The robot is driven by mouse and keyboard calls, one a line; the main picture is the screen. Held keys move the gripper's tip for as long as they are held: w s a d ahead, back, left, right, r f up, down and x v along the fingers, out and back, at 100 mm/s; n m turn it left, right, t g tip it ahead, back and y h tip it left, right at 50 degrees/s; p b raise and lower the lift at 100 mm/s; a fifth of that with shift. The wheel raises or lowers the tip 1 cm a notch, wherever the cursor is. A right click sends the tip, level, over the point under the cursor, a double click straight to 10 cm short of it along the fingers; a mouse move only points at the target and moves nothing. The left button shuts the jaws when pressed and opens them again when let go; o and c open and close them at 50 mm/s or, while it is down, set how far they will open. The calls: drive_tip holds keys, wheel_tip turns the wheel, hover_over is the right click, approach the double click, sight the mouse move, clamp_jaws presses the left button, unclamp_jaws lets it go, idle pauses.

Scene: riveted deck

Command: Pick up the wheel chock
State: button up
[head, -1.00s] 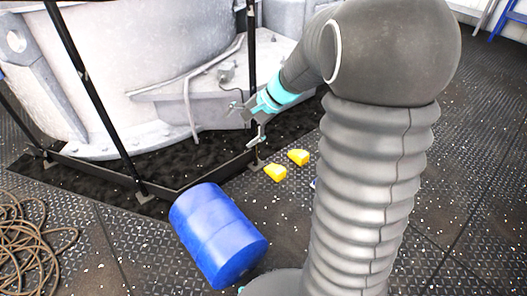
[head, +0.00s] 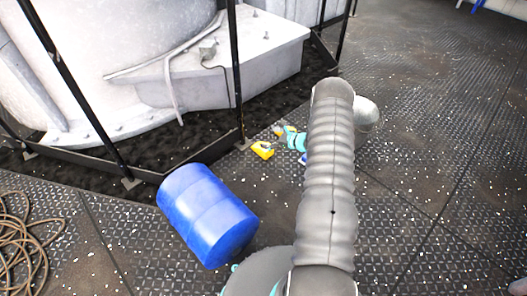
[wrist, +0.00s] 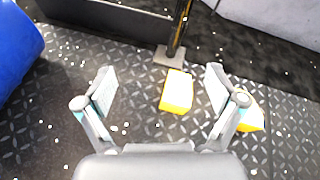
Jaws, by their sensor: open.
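Two yellow wedge-shaped chocks lie on the deck. The nearer chock (head: 263,150) is by the foot of a black post. In the wrist view this chock (wrist: 177,92) shows between my two fingers, closer to the right one, with no contact visible. The second chock (head: 281,129) lies just beyond it, partly hidden by my gripper in the head view. In the wrist view the second chock (wrist: 252,113) is outside and partly behind the right finger. My gripper (wrist: 160,84) is open and empty. In the head view my gripper (head: 290,137) is low beside the chocks, partly hidden by my arm.
A blue barrel (head: 207,215) lies on its side left of my arm; it also shows in the wrist view (wrist: 14,45). A black railing (head: 238,85) and pale machinery (head: 225,75) stand behind the chocks. Coiled rope (head: 22,235) lies left.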

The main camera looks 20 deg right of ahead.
sight(264, 154)
drive_tip(key=d+f+m+h, duration=0.1)
drive_tip(key=f, duration=0.2)
drive_tip(key=s+d+f+m, duration=0.1)
drive_tip(key=d+f, duration=0.1)
drive_tip(key=f, duration=0.2)
drive_tip(key=s+d+f+m+t+h, duration=0.1)
drive_tip(key=f+m, duration=0.1)
drive_tip(key=f, duration=0.2)
drive_tip(key=shift+s+d+f+h, duration=0.2)
drive_tip(key=shift+d+h, duration=0.1)
drive_tip(key=shift+d, duration=0.1)
drive_tip(key=b+x, duration=0.1)
drive_tip(key=x, duration=0.6)
drive_tip(key=shift+w+f, duration=0.15)
drive_tip(key=shift+w, duration=0.2)
drive_tip(key=shift+b+x, duration=0.65)
drive_tip(key=shift+x, duration=2.25)
drive_tip(key=shift+w+d, duration=0.1)
drive_tip(key=shift+d, duration=0.05)
drive_tip(key=c, duration=1.2)
